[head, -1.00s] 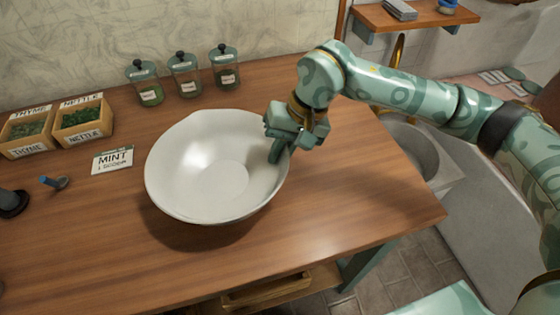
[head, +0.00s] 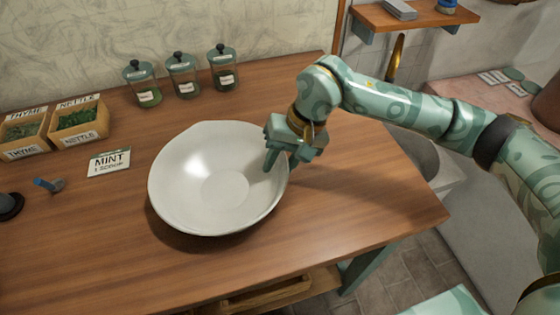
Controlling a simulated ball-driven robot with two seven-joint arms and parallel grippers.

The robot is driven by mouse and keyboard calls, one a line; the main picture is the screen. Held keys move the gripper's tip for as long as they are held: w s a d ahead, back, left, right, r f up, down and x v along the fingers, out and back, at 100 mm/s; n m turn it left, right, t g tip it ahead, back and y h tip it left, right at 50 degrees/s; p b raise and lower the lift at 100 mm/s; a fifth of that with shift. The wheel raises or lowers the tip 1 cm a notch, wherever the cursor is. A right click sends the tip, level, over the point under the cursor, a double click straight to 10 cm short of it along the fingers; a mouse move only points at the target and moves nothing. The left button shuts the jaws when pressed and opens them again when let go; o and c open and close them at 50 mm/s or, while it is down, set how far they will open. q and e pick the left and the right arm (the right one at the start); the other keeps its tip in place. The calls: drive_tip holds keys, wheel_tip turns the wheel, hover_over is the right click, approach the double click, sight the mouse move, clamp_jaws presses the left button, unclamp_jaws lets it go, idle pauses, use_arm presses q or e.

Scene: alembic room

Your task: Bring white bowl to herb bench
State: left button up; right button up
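The white bowl (head: 190,195) sits upright on the wooden herb bench (head: 330,225), which carries herb boxes and a mint card. My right gripper (head: 281,163) is at the bowl's right rim, pointing down. One finger is inside the bowl and the other is outside, with the rim between them. The fingers look spread apart, with a gap between the inner finger and the rim. The bowl's underside is hidden. My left gripper is out of view.
Thyme (head: 24,135) and nettle (head: 80,123) boxes, the mint card (head: 108,163) and a small blue-handled scoop (head: 48,185) lie to the left. Several glass jars (head: 183,75) stand behind. A sink (head: 425,155) is to the right. The bench's front right is clear.

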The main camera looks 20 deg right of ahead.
drive_tip(key=p+v, duration=0.2)
drive_tip(key=v, duration=0.9)
drive_tip(key=shift+d+r, duration=0.2)
drive_tip(key=shift+r, duration=0.15)
